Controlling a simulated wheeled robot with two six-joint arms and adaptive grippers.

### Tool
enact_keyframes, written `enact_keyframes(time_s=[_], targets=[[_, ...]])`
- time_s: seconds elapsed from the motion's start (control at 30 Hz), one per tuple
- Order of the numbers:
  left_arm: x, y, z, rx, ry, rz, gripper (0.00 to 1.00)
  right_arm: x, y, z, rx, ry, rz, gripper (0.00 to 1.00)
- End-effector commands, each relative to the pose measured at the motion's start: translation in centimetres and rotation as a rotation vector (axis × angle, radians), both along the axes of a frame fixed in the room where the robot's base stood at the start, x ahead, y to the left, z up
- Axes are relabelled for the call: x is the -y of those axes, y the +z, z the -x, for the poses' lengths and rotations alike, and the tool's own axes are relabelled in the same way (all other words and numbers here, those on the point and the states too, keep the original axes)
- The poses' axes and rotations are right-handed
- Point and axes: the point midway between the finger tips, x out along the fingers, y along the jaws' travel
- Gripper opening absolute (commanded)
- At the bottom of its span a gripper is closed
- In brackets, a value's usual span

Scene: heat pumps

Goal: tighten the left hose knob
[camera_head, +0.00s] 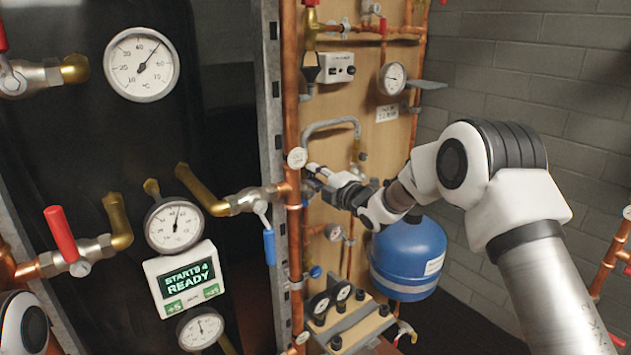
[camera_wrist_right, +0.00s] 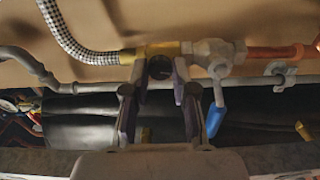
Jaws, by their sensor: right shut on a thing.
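My right gripper (camera_head: 314,170) reaches in from the right to the pipework beside the upright copper pipe. A braided grey hose (camera_wrist_right: 78,42) joins this fitting from the left. In the head view the grey hose (camera_head: 330,124) arches above the gripper, and the knob is hidden by the fingers. My left gripper is out of view.
A blue tank (camera_head: 408,258) stands below my right forearm. A blue-handled valve (camera_wrist_right: 216,115) hangs close to the right finger. Gauges, valves and a display reading "READY" (camera_head: 185,280) are on the dark panel at left. Gauges and black knobs sit below the gripper.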

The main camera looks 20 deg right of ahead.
Motion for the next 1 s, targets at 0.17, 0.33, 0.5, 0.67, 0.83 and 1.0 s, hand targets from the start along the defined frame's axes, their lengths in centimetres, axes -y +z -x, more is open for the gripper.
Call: enact_keyframes(time_s=[0.17, 0.33, 0.5, 0.67, 0.83, 1.0], targets=[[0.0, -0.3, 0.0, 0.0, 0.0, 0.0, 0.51, 0.0, 0.0, 0.0, -0.057, -0.001, -0.156, 0.0], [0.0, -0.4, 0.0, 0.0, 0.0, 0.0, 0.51, 0.1, 0.1, 0.0, -0.112, -0.001, -0.307, 0.0], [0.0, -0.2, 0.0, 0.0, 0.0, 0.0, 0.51, 0.1, 0.1, 0.0, -0.167, -0.001, -0.46, 0.0], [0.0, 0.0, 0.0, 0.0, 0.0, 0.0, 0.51, 0.1, 0.1, 0.0, -0.219, -0.001, -0.602, 0.0], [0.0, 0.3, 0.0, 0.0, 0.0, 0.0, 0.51, 0.1, 0.1, 0.0, -0.274, -0.001, -0.755, 0.0], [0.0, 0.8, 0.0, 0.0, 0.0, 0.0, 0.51, 0.1, 0.1, 0.0, -0.33, -0.002, -0.906, 0.0]])
